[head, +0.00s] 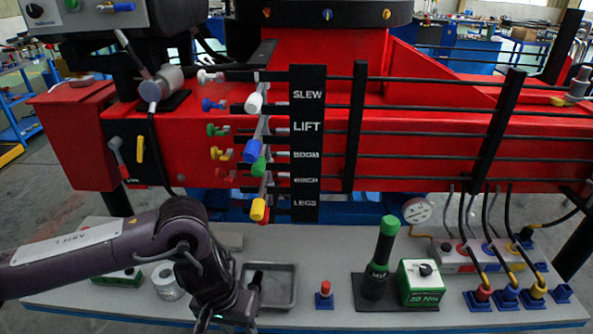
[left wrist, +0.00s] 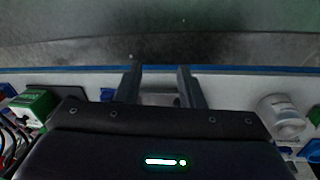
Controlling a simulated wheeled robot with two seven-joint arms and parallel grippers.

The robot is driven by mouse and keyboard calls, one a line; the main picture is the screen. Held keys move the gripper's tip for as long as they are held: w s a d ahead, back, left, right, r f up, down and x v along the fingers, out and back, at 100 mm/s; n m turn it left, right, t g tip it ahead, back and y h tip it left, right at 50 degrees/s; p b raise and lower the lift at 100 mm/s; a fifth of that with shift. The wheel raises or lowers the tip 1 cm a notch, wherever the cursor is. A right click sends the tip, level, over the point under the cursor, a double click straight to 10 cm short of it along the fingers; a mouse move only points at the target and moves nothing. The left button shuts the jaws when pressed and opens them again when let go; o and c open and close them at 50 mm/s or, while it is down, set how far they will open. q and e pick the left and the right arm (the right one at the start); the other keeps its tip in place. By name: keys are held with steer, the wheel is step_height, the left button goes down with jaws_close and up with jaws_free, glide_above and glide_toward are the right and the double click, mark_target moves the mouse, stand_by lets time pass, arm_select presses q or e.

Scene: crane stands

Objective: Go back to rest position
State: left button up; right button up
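My left arm comes in from the left in the head view, low over the grey bench (head: 345,250), with its wrist bent down at the front. In the left wrist view my left gripper (left wrist: 160,88) has its two fingers apart, with nothing held between them. It points toward the bench's blue front edge. In the head view the gripper is largely hidden by the wrist and cut by the lower frame edge, beside the grey metal tray (head: 283,290). My right gripper is in neither view.
A red crane frame with labelled levers (head: 259,150) stands behind the bench. On the bench are a white roll (head: 167,281), a red-topped plug (head: 325,294), a dark green-banded cylinder (head: 381,255), a green box (head: 421,282) and hose couplings (head: 508,297). Grey floor lies beyond the front edge.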

arm_select(q)
steer(key=s+d+r+m+t+h, duration=0.15)
steer(key=d+m+h, duration=0.35)
steer(key=d, duration=1)
steer(key=d+r+t+h, duration=0.3)
steer(key=d+r+t, duration=0.1)
steer(key=d+r, duration=0.2)
steer(key=w+a+n+t+y, duration=0.3)
steer(key=w+a+y, duration=0.2)
steer(key=a, duration=0.7)
steer(key=s+a+f+n+g+y, duration=0.1)
steer(key=s+a+f+g+y, duration=0.15)
steer(key=s+a+f, duration=0.5)
steer(key=s+a+f+n+g+y, duration=0.2)
steer(key=s+a+f+g, duration=0.15)
steer(key=a, duration=0.65)
step_height(320, 180, down, 28)
steer(key=s+f, duration=0.1)
steer(key=s, duration=0.1)
steer(key=s+a+f+m+g, duration=0.1)
steer(key=s+a+f, duration=0.2)
steer(key=s+f, duration=1.5)
steer(key=shift+s+a+f+g, duration=0.2)
steer(key=shift+s+f+g, duration=0.2)
steer(key=shift+s, duration=0.5)
